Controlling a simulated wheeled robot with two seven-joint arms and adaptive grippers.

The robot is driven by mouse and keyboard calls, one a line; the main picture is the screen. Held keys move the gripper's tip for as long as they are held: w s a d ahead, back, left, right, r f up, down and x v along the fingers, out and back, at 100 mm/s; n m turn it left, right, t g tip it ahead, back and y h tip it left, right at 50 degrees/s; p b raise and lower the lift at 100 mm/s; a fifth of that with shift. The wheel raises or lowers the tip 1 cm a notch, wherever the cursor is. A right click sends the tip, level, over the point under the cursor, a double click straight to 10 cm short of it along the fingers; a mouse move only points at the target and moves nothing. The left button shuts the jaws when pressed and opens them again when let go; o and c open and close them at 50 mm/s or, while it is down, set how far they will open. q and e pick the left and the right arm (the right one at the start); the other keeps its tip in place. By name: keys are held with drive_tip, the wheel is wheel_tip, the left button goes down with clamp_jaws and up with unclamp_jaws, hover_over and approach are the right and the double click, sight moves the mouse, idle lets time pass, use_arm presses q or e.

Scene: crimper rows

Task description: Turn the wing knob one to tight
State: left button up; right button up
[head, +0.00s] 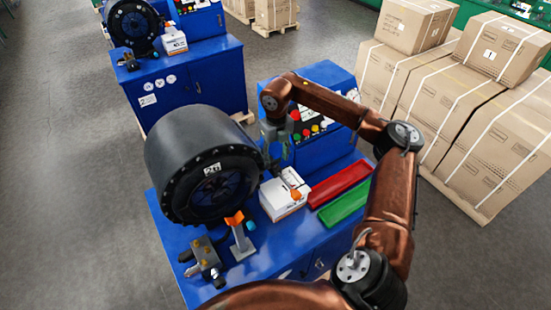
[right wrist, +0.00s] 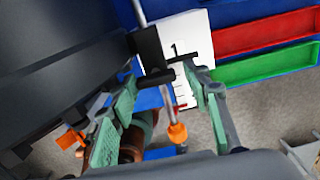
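The crimper's big black round head (head: 200,150) stands on a blue cabinet. In the right wrist view a black part with a crossbar, which looks like the wing knob (right wrist: 150,52), sits on a grey rod in front of a white box marked 1 (right wrist: 187,28). My right gripper (right wrist: 160,76) is open, with its green-padded fingers apart on either side of the knob's crossbar; I cannot tell whether either finger touches it. In the head view the right gripper (head: 278,148) points down beside the black head, and the knob cannot be made out there. My left gripper is not in view.
A red tray (head: 340,183) and a green tray (head: 345,207) lie right of the white box (head: 284,196). An orange-topped lever (head: 238,236) and a valve block (head: 206,260) stand at the front. A second crimper (head: 133,25) is behind; strapped cartons (head: 480,130) are at right.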

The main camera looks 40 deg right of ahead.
sight(275, 160)
drive_tip(key=shift+o, duration=0.2)
drive_tip(key=shift+a+f, duration=0.1)
drive_tip(key=shift+a, duration=0.2)
wheel_tip(275, 160, up, 7)
drive_tip(key=shift+r, duration=0.1)
drive_tip(key=shift+d+r, duration=0.3)
drive_tip(key=shift+r, duration=0.2)
idle(0.4)
